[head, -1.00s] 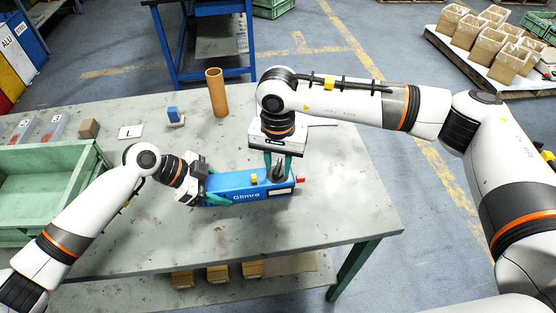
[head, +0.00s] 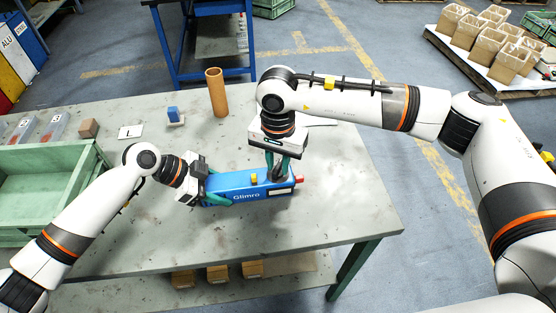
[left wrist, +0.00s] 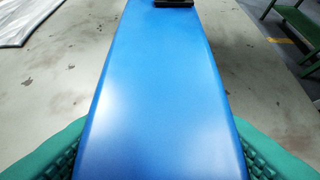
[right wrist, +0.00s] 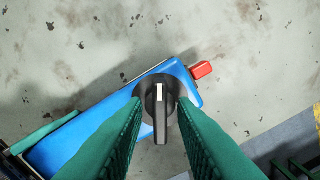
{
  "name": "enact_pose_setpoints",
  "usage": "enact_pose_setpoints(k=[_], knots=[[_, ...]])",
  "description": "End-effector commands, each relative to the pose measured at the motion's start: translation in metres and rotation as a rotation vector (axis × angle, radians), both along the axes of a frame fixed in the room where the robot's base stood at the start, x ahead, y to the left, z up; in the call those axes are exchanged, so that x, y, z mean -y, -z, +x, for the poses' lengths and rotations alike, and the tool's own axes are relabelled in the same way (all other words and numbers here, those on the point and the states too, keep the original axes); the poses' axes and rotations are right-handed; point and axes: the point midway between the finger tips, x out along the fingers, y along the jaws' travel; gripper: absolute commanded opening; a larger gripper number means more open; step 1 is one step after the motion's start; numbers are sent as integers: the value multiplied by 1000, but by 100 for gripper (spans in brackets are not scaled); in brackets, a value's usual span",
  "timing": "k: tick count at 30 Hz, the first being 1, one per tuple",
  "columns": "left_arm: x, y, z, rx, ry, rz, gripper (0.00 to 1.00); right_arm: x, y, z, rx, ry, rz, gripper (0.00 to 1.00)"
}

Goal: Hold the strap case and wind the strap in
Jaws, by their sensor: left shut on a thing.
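The strap case is a long blue box marked "Glimra" (head: 235,196), lying on the grey table. My left gripper (head: 216,188) is shut on its left end; in the left wrist view its green fingers flank the blue case (left wrist: 160,90). A black knob with a white mark (right wrist: 159,92) sits on top near the case's right end. My right gripper (right wrist: 160,135) points down over it, with its fingers on either side of the knob's grip and gaps showing. A red tab (right wrist: 201,70) sticks out at the right end; no length of strap is clearly visible.
A small yellow piece (head: 254,178) shows at the case's top. A green crate (head: 88,160) stands at the table's left. A brown tube (head: 216,93), a blue item on a stand (head: 174,116) and a card marked L (head: 130,132) are behind. The table's right part is clear.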

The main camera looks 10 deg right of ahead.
Motion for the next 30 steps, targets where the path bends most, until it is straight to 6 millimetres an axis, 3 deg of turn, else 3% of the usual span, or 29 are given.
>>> enact_pose_setpoints(k=[9, 13, 24, 30], knots=[[0, 0, 0, -1, -1, 0, 17, 0, -1, 0, 1, -1, -1, 31], [0, 0, 0, -1, -1, 0, 17, 0, -11, 1, 4, -1, 0, 31], [0, 0, 0, 0, 0, 0, 17, 0, -85, 1, 4, -2, 0, 31], [0, 0, 0, 0, 0, 0, 17, 0, -113, 1, 2, -1, 0, 31]])
